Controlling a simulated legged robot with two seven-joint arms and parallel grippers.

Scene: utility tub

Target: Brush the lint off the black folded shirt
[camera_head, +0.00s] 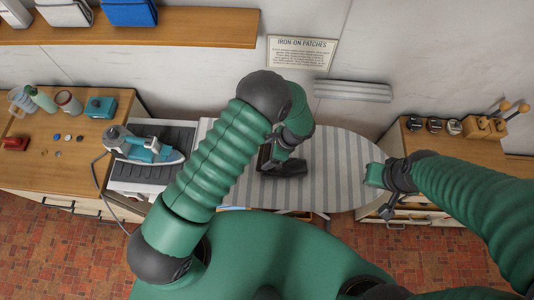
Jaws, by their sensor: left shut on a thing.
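The black folded shirt (289,171) lies on the grey striped ironing board (343,165), partly covered by my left arm and gripper. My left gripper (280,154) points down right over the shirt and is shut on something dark. I cannot make out the held thing clearly against the black cloth, nor whether it touches the shirt. Any lint is too small to see. My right gripper (386,211) hangs empty-looking beyond the right end of the board, apart from the shirt; its jaws are too small to judge.
A teal iron (150,148) with a cord stands left of the board. A wooden counter (35,165) with bottles and small items is at the far left. A right counter holds dark round items and a wooden block (484,127). The board's right half is clear.

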